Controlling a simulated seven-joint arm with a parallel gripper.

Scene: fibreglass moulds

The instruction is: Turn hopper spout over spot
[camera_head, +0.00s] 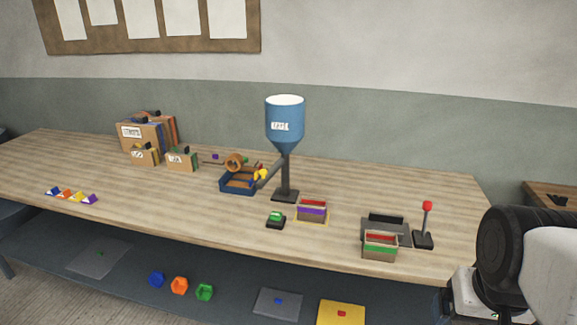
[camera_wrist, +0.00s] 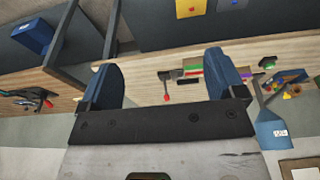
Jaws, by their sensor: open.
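The hopper is a blue funnel (camera_head: 285,122) with a white label, on a dark post and base right of the table's middle. Its grey spout (camera_head: 269,172) slopes down to the left, with its yellow end over a blue-rimmed tray (camera_head: 238,190). The hopper also shows upside down at the right of the wrist view (camera_wrist: 272,130). A yellow-edged spot shows around a box with purple and red (camera_head: 312,210), right of the hopper base. I cannot tell whether this is the task's spot. My gripper (camera_wrist: 162,80) is open and empty, well away from the hopper.
A red-knobbed lever (camera_head: 425,225) stands beside a grey tray with a green-striped box (camera_head: 380,245). A green button (camera_head: 276,217) is in front of the hopper. Binders and boxes (camera_head: 150,135) stand at the back left. The table's front left is mostly clear.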

